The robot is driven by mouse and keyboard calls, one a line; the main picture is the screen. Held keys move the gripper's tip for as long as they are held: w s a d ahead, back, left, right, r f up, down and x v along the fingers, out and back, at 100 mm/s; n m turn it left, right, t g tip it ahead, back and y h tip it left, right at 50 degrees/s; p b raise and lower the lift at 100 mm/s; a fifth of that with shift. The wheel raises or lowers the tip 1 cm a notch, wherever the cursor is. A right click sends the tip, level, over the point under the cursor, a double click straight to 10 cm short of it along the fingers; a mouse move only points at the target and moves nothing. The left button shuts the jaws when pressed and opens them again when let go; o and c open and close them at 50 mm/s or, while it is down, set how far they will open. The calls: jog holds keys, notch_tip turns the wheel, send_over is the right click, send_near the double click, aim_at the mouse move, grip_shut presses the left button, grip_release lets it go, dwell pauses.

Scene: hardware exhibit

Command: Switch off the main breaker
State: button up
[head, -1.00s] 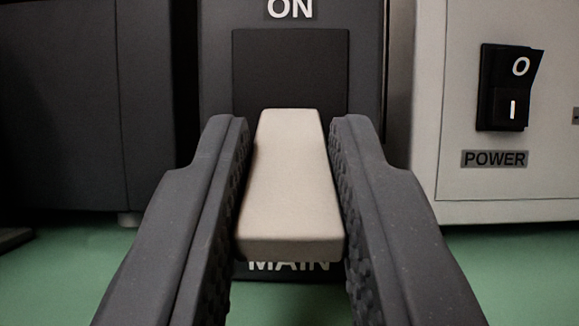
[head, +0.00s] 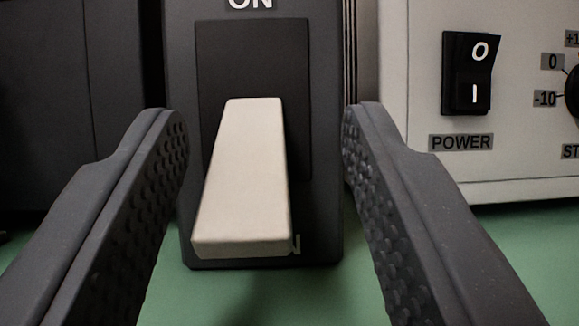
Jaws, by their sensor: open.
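The main breaker (head: 322,215) is a dark grey box in the middle of the head view, with "ON" at its top edge. Its beige lever (head: 243,180) sticks out towards me and slopes down, its near end low on the box. The lever covers most of the lower label; only a last letter shows beside it. My gripper (head: 266,112) is open, with one textured finger on each side of the lever. Gaps show between the lever and both fingers, and the right gap is wider. Nothing is held.
A light grey unit (head: 420,170) stands at the right, with a black POWER rocker switch (head: 470,75) and part of a dial (head: 572,92). A dark cabinet (head: 70,100) stands at the left. The green surface (head: 300,295) in front is clear.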

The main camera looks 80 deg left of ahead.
jog(key=v, duration=1.4)
jog(key=shift+w+r, duration=0.1)
jog(key=shift+w, duration=0.05)
